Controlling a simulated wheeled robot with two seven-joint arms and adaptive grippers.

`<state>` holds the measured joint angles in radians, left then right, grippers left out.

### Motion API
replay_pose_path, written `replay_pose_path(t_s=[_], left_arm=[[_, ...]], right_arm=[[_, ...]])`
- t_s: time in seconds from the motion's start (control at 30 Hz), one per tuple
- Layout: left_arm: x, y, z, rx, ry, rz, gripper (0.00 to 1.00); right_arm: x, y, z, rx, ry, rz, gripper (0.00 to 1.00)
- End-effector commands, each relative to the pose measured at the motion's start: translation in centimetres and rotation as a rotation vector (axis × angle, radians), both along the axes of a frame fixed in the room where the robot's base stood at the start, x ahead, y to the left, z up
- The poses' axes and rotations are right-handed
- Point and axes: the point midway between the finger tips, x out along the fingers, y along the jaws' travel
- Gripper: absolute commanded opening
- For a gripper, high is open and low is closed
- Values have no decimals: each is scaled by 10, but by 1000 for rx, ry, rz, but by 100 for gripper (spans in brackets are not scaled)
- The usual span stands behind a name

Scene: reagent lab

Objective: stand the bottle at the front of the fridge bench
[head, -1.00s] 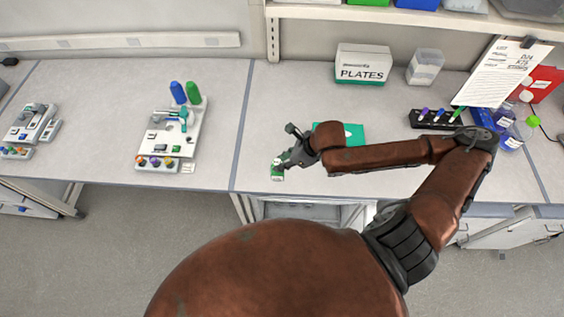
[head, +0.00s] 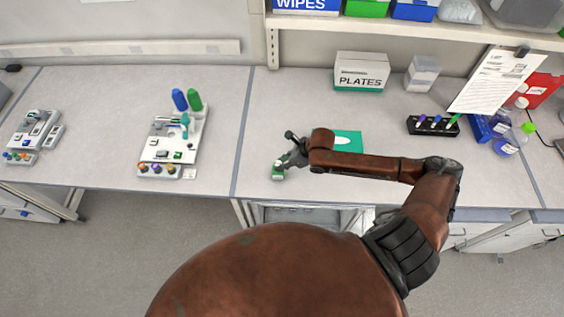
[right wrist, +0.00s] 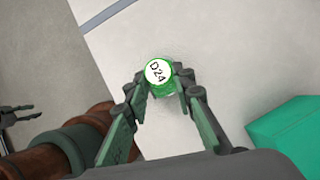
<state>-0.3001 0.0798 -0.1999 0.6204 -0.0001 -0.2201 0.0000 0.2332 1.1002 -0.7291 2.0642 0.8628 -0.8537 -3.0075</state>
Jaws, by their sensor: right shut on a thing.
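The bottle (head: 278,172) is small and green with a white label, near the front edge of the bench (head: 215,150). In the right wrist view its round lid (right wrist: 158,71) is green with a white disc reading "D24". My right gripper (head: 285,165) is shut on the bottle, its fingertips (right wrist: 160,82) on either side just below the lid. The bottle looks upright; whether its base touches the bench I cannot tell. My left gripper is not in the head view; a dark gripper at the left edge of the right wrist view (right wrist: 20,118) appears to be mine, fingers apart.
A teal box (head: 347,141) lies right of the gripper, under my forearm. A PLATES box (head: 361,72) and a clear tub (head: 422,74) stand behind. A dark tube rack (head: 433,126) is to the right, a white instrument (head: 170,150) to the left. The bench between is clear.

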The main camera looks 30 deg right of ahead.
Motion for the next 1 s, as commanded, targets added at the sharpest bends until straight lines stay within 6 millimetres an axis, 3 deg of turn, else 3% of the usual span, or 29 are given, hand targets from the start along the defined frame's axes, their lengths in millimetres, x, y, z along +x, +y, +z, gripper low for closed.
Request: replay_pose_path(t_s=[0.37,0.4,0.6,1.0], left_arm=[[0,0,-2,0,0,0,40],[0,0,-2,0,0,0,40],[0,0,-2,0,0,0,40],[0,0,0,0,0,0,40]], right_arm=[[0,0,-5,-1,-2,1,0],[0,0,-5,-1,-1,0,25],[0,0,-4,-1,-1,0,39],[-1,-1,2,-2,-2,1,41]])
